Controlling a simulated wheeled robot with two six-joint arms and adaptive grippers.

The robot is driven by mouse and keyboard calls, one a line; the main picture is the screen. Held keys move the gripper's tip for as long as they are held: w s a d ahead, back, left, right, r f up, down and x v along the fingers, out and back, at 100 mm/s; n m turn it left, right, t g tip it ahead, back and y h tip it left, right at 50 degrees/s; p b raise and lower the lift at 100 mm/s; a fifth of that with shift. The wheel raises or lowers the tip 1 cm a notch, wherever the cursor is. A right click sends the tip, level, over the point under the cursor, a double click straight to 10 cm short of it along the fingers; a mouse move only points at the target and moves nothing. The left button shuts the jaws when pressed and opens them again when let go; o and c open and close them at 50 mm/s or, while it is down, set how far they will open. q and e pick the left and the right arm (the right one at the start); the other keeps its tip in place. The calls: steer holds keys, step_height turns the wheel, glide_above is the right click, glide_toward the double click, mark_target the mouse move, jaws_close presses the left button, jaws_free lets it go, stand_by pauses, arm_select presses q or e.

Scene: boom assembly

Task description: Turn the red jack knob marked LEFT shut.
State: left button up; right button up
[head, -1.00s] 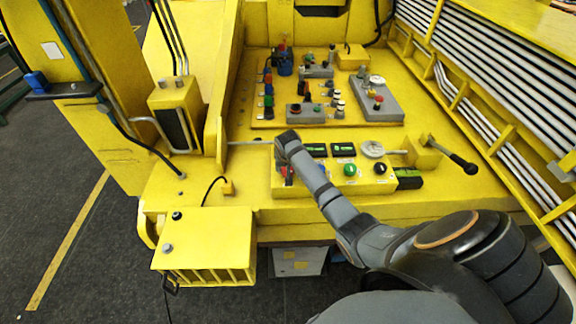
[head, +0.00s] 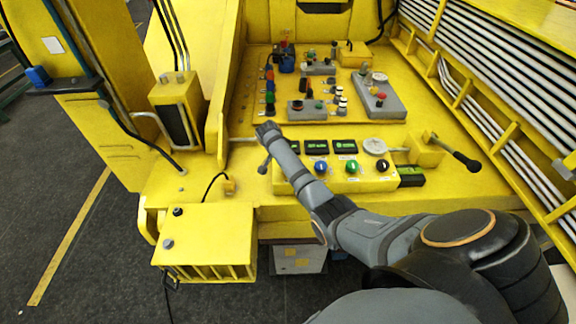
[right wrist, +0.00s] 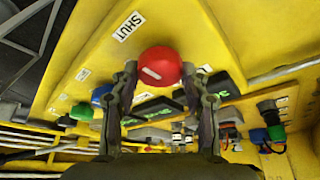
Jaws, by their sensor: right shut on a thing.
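The red knob (right wrist: 160,66) shows in the right wrist view, round, with a short white mark slightly tilted on its face. A white SHUT label (right wrist: 129,26) is on the yellow panel beside it. My right gripper (right wrist: 163,74) has a finger on each side of the knob and is shut on it. In the head view my right arm reaches over the left end of the yellow control box (head: 372,183) and hides the red knob. I cannot read a LEFT marking. My left gripper is in neither current view.
A blue knob (head: 321,167) and a green knob (head: 352,166) are on the same box, right of my arm. Small green-lit displays (head: 317,147) are behind them. A black-handled lever (head: 466,161) stands at the right. More switches fill the panel behind.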

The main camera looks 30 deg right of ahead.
stand_by(0.4)
steer(key=o, duration=1.2)
steer(key=shift+c, duration=0.2)
steer(key=w+v, duration=0.1)
steer(key=v, duration=1.1)
steer(key=shift+s, duration=0.35)
